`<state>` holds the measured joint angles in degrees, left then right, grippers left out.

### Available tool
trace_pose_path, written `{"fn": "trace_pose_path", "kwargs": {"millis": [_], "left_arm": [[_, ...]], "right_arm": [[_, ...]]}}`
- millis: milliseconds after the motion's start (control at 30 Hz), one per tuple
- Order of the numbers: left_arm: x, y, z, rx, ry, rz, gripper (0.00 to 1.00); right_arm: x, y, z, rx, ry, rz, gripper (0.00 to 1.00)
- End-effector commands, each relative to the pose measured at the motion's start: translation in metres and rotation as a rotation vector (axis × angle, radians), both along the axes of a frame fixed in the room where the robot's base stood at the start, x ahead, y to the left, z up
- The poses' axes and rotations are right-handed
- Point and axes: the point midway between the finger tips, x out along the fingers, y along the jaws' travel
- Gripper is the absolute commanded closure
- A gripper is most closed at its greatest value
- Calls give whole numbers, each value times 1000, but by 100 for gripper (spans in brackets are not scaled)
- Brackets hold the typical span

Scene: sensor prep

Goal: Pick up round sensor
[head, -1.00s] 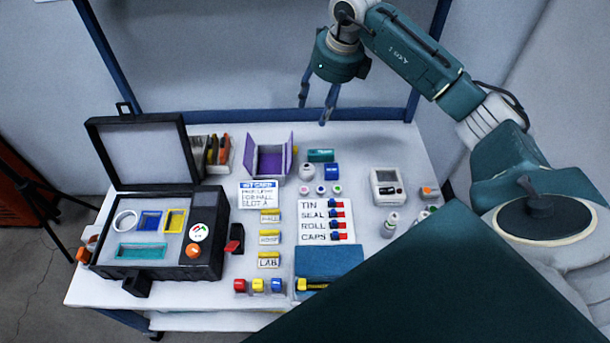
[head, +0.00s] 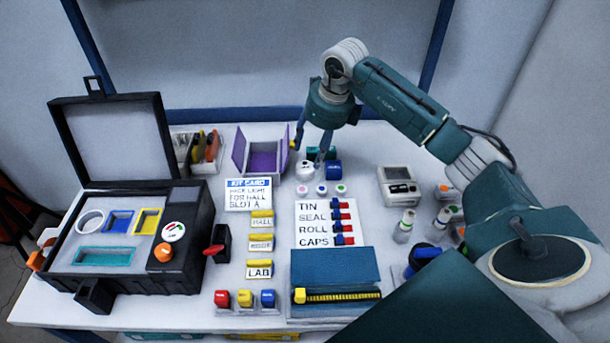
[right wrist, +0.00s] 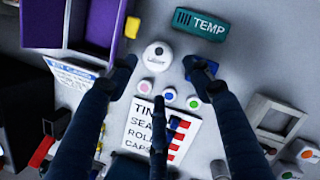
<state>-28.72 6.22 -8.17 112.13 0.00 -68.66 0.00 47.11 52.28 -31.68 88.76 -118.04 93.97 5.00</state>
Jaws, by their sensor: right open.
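The round sensor is a white disc-like puck (right wrist: 157,55) with dark lettering on top, lying on the table in the right wrist view. In the head view this round sensor (head: 304,171) sits left of a blue block, behind a row of small coloured buttons. My right gripper (head: 313,150) is open above it, fingers pointing down. In the right wrist view its fingertips (right wrist: 160,63) are on either side of the sensor, apart from it, with nothing between them held. My left gripper is not in view.
A teal TEMP block (right wrist: 200,25) and a blue block (head: 333,170) stand close by the sensor. A purple open box (head: 264,160) is to its left. A black case (head: 130,275) fills the table's left. A label card (head: 312,207) lies in front.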

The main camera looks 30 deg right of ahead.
Motion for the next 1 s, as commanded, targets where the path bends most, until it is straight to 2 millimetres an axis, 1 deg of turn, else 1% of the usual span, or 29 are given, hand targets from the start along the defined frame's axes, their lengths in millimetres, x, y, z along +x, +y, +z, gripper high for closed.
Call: {"fn": "trace_pose_path", "kwargs": {"millis": [33, 100, 300, 467, 533, 667, 867, 900, 967, 1000], "left_arm": [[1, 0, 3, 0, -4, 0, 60], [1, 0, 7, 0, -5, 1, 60], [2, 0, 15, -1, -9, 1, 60], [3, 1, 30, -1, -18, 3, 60], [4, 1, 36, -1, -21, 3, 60], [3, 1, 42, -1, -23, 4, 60], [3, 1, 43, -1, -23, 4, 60], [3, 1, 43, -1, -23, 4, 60], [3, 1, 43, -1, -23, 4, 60], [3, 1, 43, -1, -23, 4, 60]], "right_arm": [[2, 1, -9, 1, 1, -1, 50], [4, 2, -17, 1, 0, -1, 50], [9, 3, -31, 0, -1, -1, 50], [16, 9, -55, 3, 2, 0, 50], [19, 8, -63, 2, 0, -3, 50], [22, 9, -71, 0, -1, 0, 50], [22, 8, -72, -1, -1, 0, 50], [22, 8, -72, -1, -1, 0, 52], [22, 8, -72, -1, -1, 0, 63], [22, 8, -72, -1, -1, 0, 71]]}}
